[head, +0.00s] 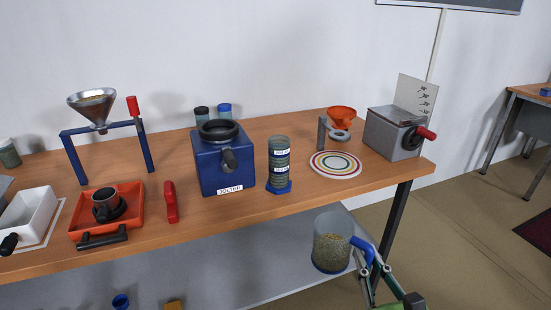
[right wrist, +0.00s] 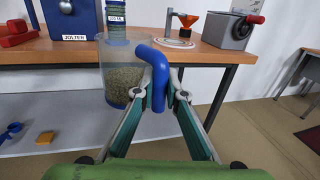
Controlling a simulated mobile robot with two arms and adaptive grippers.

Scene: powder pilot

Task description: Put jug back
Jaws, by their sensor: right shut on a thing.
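The jug (head: 331,243) is a clear beaker with a blue handle and a grainy greenish-tan filling in its lower part. My right gripper (head: 372,268) is shut on the blue handle and holds the jug upright in front of the table's front edge, below the top's level. The jug also shows in the right wrist view (right wrist: 122,88), with the handle between the fingers of my right gripper (right wrist: 160,95). My left gripper is not in view.
On the wooden table (head: 265,212) stand a blue jolter (head: 222,170), a striped cylinder (head: 279,160), a ringed disc (head: 336,164), an orange funnel (head: 341,115) and a grey crank box (head: 393,137). A grey lower shelf (head: 230,262) runs beneath. Bare tabletop lies in front of the disc.

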